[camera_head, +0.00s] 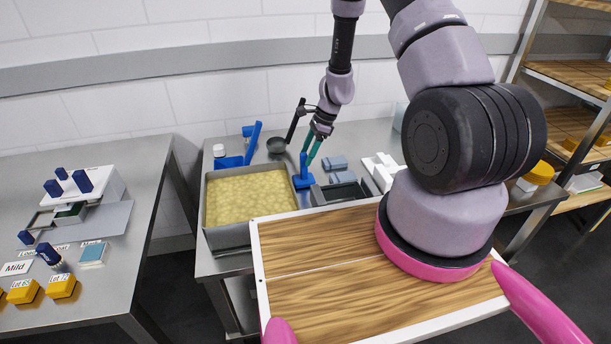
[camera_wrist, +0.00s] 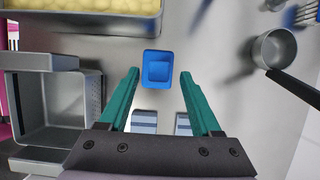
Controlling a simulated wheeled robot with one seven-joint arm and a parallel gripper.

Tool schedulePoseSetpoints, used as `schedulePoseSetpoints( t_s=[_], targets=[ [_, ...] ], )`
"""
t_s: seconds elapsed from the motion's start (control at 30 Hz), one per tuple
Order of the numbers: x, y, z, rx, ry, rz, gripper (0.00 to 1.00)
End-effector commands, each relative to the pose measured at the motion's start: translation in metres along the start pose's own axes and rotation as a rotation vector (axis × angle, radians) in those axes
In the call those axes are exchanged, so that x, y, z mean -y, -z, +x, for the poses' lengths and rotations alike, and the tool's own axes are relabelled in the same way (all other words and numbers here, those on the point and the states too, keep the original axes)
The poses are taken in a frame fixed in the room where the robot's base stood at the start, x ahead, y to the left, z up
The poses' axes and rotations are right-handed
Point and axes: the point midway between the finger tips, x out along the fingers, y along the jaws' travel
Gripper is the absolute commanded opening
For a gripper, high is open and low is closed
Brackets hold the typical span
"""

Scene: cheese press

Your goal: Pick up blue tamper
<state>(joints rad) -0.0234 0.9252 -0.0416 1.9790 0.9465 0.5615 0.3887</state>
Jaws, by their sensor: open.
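The blue tamper (camera_wrist: 157,69) stands on the steel table, seen from above in the wrist view as a blue square base with a smaller block on it. In the head view the blue tamper (camera_head: 303,178) stands just right of the curd vat. My gripper (camera_wrist: 157,78) is open, with its two teal fingers on either side of the tamper's near edge and a gap to each side. In the head view my gripper (camera_head: 309,155) reaches down over the tamper. Whether the fingertips are level with the tamper's upper block cannot be told.
A steel vat of yellow curd (camera_head: 209,232) is left of the tamper. A grey ladle (camera_wrist: 275,50) lies to the right in the wrist view. An empty metal mould (camera_wrist: 58,105) is at the left. Grey-blue blocks (camera_head: 336,162) sit nearby.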

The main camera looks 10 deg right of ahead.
Motion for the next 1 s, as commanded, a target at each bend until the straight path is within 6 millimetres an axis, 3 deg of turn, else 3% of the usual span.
schedulePoseSetpoints(
  t_s=[0.23, 0.5, 0.8, 0.83, 1.0],
  targets=[
    [-0.001, 0.000, 0.021, 0.000, -0.001, 0.000, 0.65],
    [-0.002, 0.000, 0.060, 0.001, -0.002, 0.000, 0.65],
    [-0.002, 0.000, 0.066, 0.000, 0.001, -0.001, 0.65],
    [-0.002, 0.000, 0.066, 0.000, 0.001, -0.001, 0.61],
    [-0.002, 0.000, 0.066, 0.000, 0.000, -0.001, 0.00]
  ],
)
